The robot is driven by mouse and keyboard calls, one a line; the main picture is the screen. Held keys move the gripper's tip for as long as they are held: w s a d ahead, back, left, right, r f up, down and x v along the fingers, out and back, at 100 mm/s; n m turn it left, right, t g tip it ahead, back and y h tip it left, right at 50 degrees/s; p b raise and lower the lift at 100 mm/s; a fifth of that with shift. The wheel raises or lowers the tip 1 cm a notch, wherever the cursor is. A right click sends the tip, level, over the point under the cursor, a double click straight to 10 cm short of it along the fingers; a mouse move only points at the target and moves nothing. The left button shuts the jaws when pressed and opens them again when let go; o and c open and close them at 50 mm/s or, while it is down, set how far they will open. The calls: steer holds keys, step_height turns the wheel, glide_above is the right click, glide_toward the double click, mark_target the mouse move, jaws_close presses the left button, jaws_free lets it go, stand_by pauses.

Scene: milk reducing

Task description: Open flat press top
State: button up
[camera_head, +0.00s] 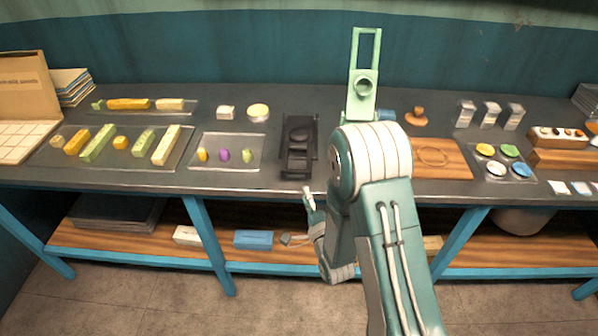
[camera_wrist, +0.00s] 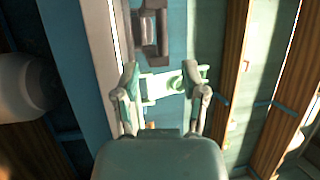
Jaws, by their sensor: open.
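A black press-like device (camera_head: 298,147) lies on the dark worktop left of my arm, with a rounded black part on its middle. I take it for the flat press; whether its top is shut I cannot tell. It seems to be the dark block at the top of the wrist view (camera_wrist: 153,32). My gripper (camera_head: 310,199) is low, in front of the table's front edge and apart from the black device. In the wrist view my gripper (camera_wrist: 160,76) has its fingers spread, with nothing held between them.
A clear tray with small coloured pieces (camera_head: 227,166) is left of the black device. A wooden board (camera_head: 437,158) is right of my arm. A wooden shelf (camera_head: 275,252) runs below the worktop.

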mark_target(296, 172)
steer(key=x, duration=0.8)
steer(key=shift+d, duration=0.15)
steer(key=shift+w+r, duration=0.1)
steer(key=shift+w, duration=0.1)
steer(key=shift+a, duration=0.3)
jaws_close()
